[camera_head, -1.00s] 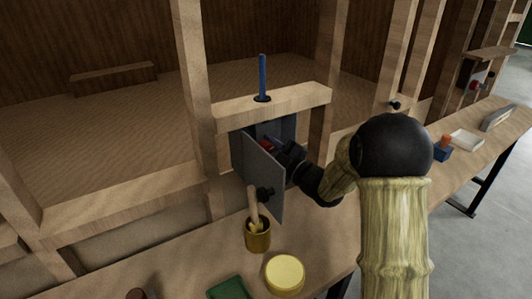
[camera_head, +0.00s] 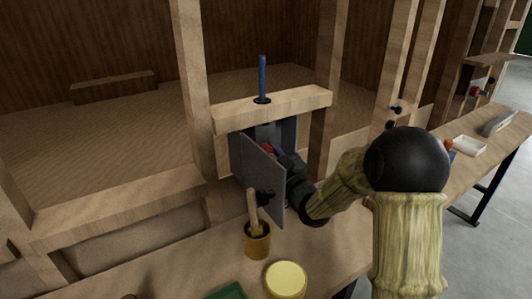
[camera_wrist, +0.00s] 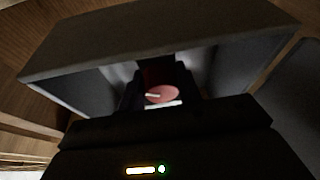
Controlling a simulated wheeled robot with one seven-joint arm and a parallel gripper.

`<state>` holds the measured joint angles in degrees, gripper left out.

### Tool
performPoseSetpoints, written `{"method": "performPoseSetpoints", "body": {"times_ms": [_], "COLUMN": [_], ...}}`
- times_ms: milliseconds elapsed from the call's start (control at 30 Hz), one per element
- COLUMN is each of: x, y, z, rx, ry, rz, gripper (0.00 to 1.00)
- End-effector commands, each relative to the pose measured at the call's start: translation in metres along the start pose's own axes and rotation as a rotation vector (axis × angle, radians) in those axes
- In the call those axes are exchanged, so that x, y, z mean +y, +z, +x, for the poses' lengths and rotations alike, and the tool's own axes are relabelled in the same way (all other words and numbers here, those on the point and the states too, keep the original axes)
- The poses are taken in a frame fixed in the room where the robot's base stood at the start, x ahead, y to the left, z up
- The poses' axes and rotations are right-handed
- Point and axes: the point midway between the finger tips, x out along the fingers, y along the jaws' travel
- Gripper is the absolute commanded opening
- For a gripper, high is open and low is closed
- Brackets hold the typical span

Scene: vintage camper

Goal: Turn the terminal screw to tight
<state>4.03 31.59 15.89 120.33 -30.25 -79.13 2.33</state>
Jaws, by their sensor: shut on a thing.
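A grey metal box (camera_head: 264,180) with its door swung open hangs under a wooden crossbeam. The terminal screw (camera_wrist: 160,95) shows in the wrist view as a round reddish head with a pale line across it. In the head view a small red patch (camera_head: 268,148) shows inside the box, mostly hidden by the door and my gripper. My gripper (camera_head: 279,156) reaches into the box from the right. In the wrist view its dark fingers (camera_wrist: 159,91) stand on both sides of the red head, shut on it. The exact contact is dark and hard to see.
A blue rod (camera_head: 262,78) stands up through the crossbeam (camera_head: 300,103). A yellow cup (camera_head: 257,243) with a wooden-handled tool, a yellow round lid (camera_head: 286,279) and a green cloth (camera_head: 226,292) lie on the bench in front. Wooden posts flank the box.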

Motion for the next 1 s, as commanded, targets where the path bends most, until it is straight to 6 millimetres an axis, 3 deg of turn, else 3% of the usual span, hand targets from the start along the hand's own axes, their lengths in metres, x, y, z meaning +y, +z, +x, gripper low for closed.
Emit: {"method": "performPoseSetpoints", "body": {"times_ms": [500, 533, 567, 1000], "x": [-0.0008, -0.0008, -0.0008, -0.0003], "y": [0.0038, 0.0038, 0.0037, 0.0018], "z": [-0.0015, -0.0015, -0.0014, -0.0098], "rx": [-0.009, -0.009, -0.009, -0.004], "ry": [0.009, 0.009, 0.009, 0.010], "rz": [0.033, 0.033, 0.032, 0.029], "gripper": [0.11, 0.36, 0.42, 0.42]}}
